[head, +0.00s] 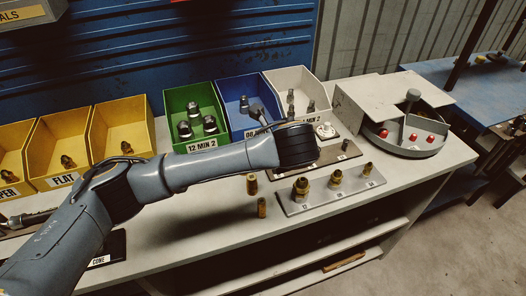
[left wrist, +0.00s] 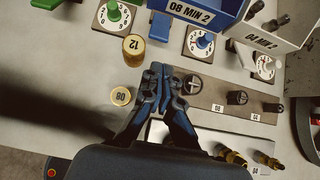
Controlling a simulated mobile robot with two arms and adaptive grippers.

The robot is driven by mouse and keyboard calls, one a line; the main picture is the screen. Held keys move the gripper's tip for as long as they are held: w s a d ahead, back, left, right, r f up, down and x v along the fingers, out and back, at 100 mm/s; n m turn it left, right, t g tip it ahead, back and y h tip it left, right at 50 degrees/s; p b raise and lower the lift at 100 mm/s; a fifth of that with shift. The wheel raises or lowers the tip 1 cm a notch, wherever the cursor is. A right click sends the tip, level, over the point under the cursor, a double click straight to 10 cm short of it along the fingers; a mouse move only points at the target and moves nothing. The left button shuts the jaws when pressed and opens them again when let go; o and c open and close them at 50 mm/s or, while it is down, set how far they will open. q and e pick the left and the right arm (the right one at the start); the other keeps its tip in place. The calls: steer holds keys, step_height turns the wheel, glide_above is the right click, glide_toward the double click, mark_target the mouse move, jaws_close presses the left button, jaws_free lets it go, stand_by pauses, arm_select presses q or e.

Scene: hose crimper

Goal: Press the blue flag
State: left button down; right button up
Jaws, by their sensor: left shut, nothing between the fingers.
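The blue flag (left wrist: 160,27) is a small blue tab in front of the blue bin (left wrist: 200,12), left of a white dial with a blue knob (left wrist: 203,41). In the head view my left arm hides the flag. My left gripper (left wrist: 164,76) is shut and empty, low over the bench. Its fingertips are a short way below the flag in the left wrist view and appear apart from it. In the head view the wrist hides the fingers. The blue bin (head: 233,103) also shows in the head view.
Brass cylinders marked 12 (left wrist: 135,48) and 08 (left wrist: 121,96) stand left of the fingers. A brown plate (left wrist: 205,105) with dark fittings lies to the right. A green knob (left wrist: 114,13) sits on another dial. A metal plate with brass fittings (head: 330,194) lies at the front.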

arm_select(q)
steer(key=x, duration=0.7)
steer(key=shift+a+p, duration=0.1)
steer(key=shift+p, duration=0.2)
steer(key=shift+w+f, duration=0.15)
steer(key=shift+f, duration=0.1)
steer(key=shift+w+f, duration=0.1)
arm_select(e)
steer(key=shift+w+a+r, duration=0.1)
steer(key=shift+w+r, duration=0.35)
steer(key=shift+w, duration=0.3)
steer(key=shift+s+a, duration=0.1)
steer(key=shift+s, duration=0.05)
